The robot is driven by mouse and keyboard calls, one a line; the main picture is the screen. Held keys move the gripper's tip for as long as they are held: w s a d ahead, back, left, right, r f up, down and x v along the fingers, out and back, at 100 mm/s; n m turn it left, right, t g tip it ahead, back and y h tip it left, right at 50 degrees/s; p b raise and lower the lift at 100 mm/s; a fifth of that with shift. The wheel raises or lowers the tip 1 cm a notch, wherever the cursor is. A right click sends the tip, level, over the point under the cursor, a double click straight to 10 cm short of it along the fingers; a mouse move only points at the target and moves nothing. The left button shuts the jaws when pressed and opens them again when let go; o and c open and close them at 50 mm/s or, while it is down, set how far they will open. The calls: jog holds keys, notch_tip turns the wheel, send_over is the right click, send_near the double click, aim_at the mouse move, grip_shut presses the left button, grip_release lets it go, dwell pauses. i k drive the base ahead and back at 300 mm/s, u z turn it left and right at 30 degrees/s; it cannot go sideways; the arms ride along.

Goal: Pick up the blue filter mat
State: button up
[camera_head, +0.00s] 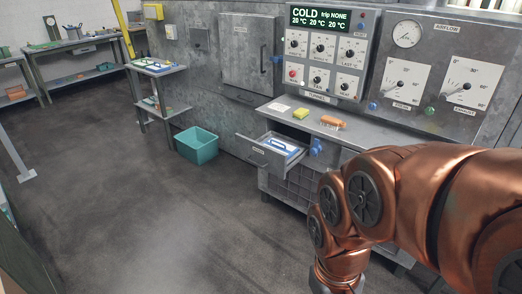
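A flat item in blue and white (282,146) lies inside an open drawer (263,158) below the grey counter. It looks like the blue filter mat, but it is too small to be sure. The drawer is pulled out from the cabinet front and its inside shows from above. My copper-coloured arm fills the right side of the view, to the right of the drawer.
A sponge-like yellow-green block (301,113) and an orange object (333,122) rest on the counter (372,133). A teal bin (196,145) stands on the floor left of the drawer. Floor in front is clear. A control panel (322,48) rises behind the counter.

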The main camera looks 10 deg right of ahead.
aim_at(278, 146)
jog(key=u, duration=0.8)
jog(key=i, duration=2.45)
jog(key=z, duration=1.2)
jog(key=i, duration=0.55)
jog(key=z, duration=0.6)
